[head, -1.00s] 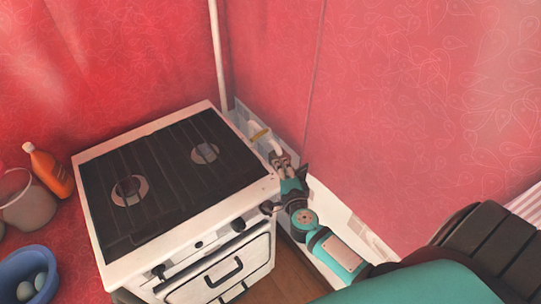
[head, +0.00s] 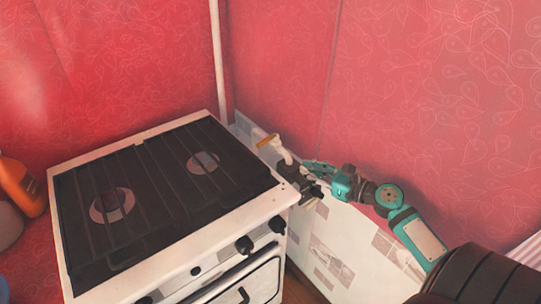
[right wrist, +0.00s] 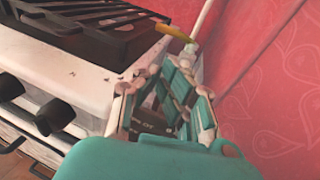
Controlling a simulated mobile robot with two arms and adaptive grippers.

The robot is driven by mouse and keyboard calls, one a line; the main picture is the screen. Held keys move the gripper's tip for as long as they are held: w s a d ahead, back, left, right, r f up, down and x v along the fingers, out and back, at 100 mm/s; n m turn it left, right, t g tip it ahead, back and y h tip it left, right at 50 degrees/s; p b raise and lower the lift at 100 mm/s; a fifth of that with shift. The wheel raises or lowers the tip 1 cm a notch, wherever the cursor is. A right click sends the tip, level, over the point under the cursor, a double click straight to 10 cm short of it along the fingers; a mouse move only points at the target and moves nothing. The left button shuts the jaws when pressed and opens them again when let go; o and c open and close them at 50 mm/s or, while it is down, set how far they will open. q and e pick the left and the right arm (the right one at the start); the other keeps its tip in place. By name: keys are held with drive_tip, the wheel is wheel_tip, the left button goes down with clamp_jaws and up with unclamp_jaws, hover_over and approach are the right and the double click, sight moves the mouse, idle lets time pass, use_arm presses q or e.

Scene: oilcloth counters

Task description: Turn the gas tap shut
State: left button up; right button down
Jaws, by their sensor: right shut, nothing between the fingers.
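The gas tap's yellow lever (head: 268,141) sits on a pale pipe behind the stove's right back corner, by the tiled wall strip. In the right wrist view the lever (right wrist: 177,40) lies crosswise at the top, beyond the fingers. My right gripper (head: 289,169) is shut and empty, at the stove's right edge, just in front of the tap in the head view. In the right wrist view its fingers (right wrist: 160,72) stay below the lever, with a gap in the picture. Whether they touch the pipe is unclear. My left gripper is out of view.
The white stove (head: 175,215) with dark grates fills the left, its knobs (head: 245,244) on the front. A thin white pipe (head: 218,60) runs up the corner. The tiled strip (head: 335,240) and red wall (head: 430,90) bound the right. An orange bottle (head: 20,185) stands left.

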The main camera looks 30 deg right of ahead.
sight(267, 141)
drive_tip(key=x, duration=0.4)
drive_tip(key=r+p+x, duration=0.1)
drive_tip(key=x, duration=0.7)
drive_tip(key=shift+w+r, duration=0.15)
drive_tip(key=shift+w, duration=0.25)
drive_tip(key=shift+a+p, duration=0.1)
drive_tip(key=shift+p, duration=0.25)
drive_tip(key=m+h+p, duration=0.1)
drive_tip(key=p, duration=0.2)
drive_tip(key=w+a+m+h+p, duration=0.1)
drive_tip(key=h+p, duration=0.1)
drive_tip(key=p, duration=0.1)
drive_tip(key=shift+r+t, duration=0.1)
drive_tip(key=shift+t, duration=0.3)
